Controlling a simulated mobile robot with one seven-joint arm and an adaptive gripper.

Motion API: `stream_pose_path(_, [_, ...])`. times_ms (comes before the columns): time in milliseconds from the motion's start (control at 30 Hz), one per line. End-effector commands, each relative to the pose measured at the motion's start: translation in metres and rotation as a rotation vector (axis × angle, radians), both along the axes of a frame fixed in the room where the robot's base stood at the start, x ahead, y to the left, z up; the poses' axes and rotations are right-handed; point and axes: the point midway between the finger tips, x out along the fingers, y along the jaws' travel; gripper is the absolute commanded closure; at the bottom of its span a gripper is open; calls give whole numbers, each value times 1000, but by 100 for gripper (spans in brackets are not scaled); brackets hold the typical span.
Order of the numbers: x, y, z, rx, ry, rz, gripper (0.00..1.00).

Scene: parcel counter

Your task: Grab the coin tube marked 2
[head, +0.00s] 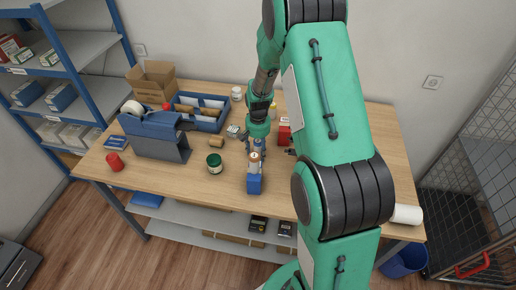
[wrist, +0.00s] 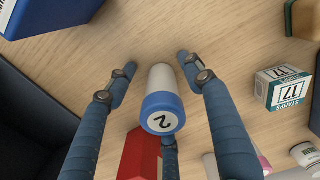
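The coin tube marked 2 (wrist: 162,112) has a white body and a blue end with a black 2 on a white disc. In the wrist view it lies between the fingers of my gripper (wrist: 156,66), with visible gaps on its left and right sides. My gripper is open around it and does not appear to grip it. In the head view my gripper (head: 256,144) is low over the middle of the counter, and its fingers largely hide the tube there.
A stamps box marked 17 (wrist: 284,88) lies to the right in the wrist view. A red box (head: 284,134) is close right of my gripper. A green-lidded jar (head: 214,162) stands front left. A blue tray (head: 205,122) is behind left.

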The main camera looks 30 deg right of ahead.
Motion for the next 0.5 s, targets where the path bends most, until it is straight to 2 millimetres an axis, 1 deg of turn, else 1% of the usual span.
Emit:
stream_pose_path(33, [0,0,0,0,0,0,60])
stream_pose_path(233, [0,0,0,0,0,0,99])
stream_pose_path(500, [0,0,1,0,0,0,100])
